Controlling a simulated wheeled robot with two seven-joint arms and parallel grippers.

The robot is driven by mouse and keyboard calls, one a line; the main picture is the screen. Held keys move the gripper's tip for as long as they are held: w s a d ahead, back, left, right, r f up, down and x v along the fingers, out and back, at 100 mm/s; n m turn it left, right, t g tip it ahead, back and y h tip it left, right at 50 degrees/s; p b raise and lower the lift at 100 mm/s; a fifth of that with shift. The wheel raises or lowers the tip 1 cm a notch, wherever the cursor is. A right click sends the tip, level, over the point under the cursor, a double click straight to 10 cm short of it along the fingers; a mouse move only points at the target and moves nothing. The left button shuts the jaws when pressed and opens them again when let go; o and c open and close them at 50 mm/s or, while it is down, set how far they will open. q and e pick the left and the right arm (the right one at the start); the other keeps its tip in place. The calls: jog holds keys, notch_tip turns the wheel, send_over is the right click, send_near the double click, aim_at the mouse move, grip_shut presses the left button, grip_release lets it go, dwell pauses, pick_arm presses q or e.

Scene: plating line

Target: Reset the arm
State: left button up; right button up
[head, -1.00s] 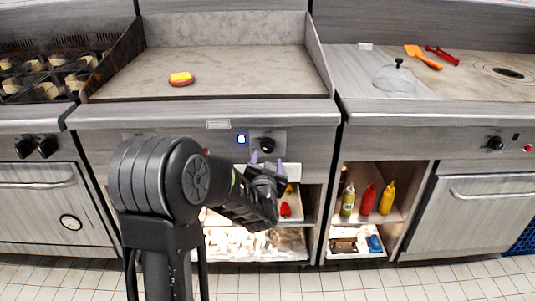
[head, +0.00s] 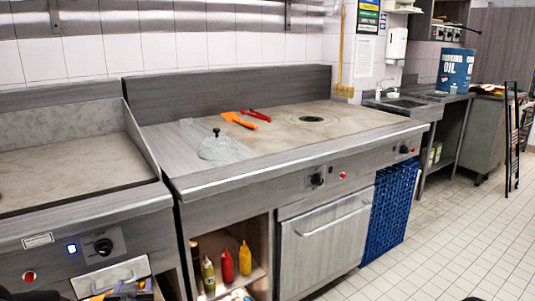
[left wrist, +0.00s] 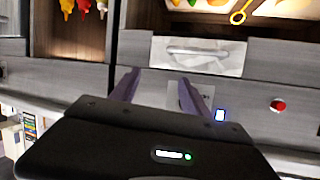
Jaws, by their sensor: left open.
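My left gripper (head: 131,289) shows only in part at the bottom left edge of the head view, in front of the griddle unit's front. In the left wrist view its two purple fingers (left wrist: 159,77) stand apart with nothing between them. They point at the grey front panel, near a pale drawer front with a handle (left wrist: 197,52). A blue-lit display (left wrist: 220,115) and a red button (left wrist: 278,105) are on that panel. Most of my left arm is out of the head view. My right gripper is in neither view.
The griddle (head: 75,172) is at left. The counter (head: 275,140) holds a glass dome (head: 217,146), an orange spatula (head: 238,119) and red tongs (head: 256,114). Sauce bottles (head: 227,266) stand on a shelf below. A blue crate (head: 392,212) is beside the oven door. Tiled floor (head: 455,235) is clear at right.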

pick_arm(q)
jog(key=s+d+f+g+h, duration=0.3)
jog(key=s+d+f, duration=0.2)
jog(key=d+f, duration=0.45)
jog(key=s+d+f+g+h, duration=0.25)
jog(key=s+d+f, duration=0.25)
jog(key=d+f, duration=0.4)
jog(key=s+d+f+m+g+h, duration=0.1)
jog(key=s+d+f+g, duration=0.1)
jog(key=s+d+f, duration=0.35)
jog(key=s+d+f+g+h, duration=0.2)
jog(key=s+d+f, duration=0.1)
jog(key=s, duration=0.5)
jog(key=s+d+f+m+g+h, duration=0.1)
jog(key=s+d+f+g, duration=0.2)
jog(key=s+d+f, duration=0.3)
notch_tip(320, 180, up, 18)
jog(key=s+a+p, duration=0.1)
jog(key=p, duration=1.5)
jog(key=shift+s+a+n+p, duration=0.3)
jog(key=shift+p, duration=0.1)
jog(key=shift+f+t, duration=0.1)
jog(key=shift+t, duration=0.15)
jog(key=shift+c, duration=0.2)
